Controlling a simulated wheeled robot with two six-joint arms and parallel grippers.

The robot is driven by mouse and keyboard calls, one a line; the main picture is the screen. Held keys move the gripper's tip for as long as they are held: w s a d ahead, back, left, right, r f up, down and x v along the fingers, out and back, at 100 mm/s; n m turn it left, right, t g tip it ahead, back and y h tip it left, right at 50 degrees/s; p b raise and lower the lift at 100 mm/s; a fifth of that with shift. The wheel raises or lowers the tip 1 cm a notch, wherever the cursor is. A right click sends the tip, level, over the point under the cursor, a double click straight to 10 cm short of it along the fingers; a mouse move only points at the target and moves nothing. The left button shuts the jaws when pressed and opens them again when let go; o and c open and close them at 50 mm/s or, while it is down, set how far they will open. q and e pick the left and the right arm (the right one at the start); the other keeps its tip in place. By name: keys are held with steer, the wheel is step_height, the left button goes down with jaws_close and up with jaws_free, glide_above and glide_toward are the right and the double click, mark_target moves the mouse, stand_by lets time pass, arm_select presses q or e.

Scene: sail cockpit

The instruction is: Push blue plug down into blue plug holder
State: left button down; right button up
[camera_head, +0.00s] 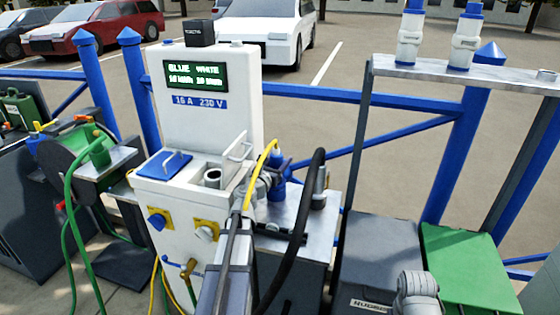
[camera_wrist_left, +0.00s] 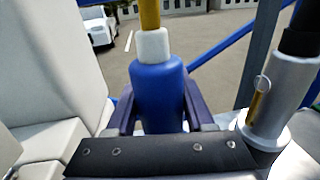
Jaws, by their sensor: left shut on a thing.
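The blue plug (camera_wrist_left: 157,88) stands upright in the left wrist view, with a white collar and a yellow cable (camera_wrist_left: 150,14) rising from its top. My left gripper (camera_wrist_left: 159,112) is shut on it, one dark blue finger on each side. In the head view the gripper (camera_head: 271,184) is at the right side of the white pedestal, above a metal shelf (camera_head: 293,212), and the blue plug (camera_head: 278,190) shows partly behind it. The plug's lower end is hidden by the gripper. I cannot make out the blue plug holder or how deep the plug sits.
The white pedestal (camera_head: 204,102) with a display stands close on the left. A grey metal plug (camera_wrist_left: 267,100) with a thick black cable (camera_head: 296,235) stands close to the right. A grey box (camera_head: 378,255) and a green box (camera_head: 465,262) are farther right.

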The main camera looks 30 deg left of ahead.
arm_select(q)
steer(key=shift+f+b, duration=0.55)
steer(key=shift+b, duration=0.05)
stand_by(0.6)
steer(key=c, duration=0.6)
jaws_free()
steer(key=shift+o, duration=0.2)
steer(key=s, duration=1.1)
steer(key=shift+d, duration=0.45)
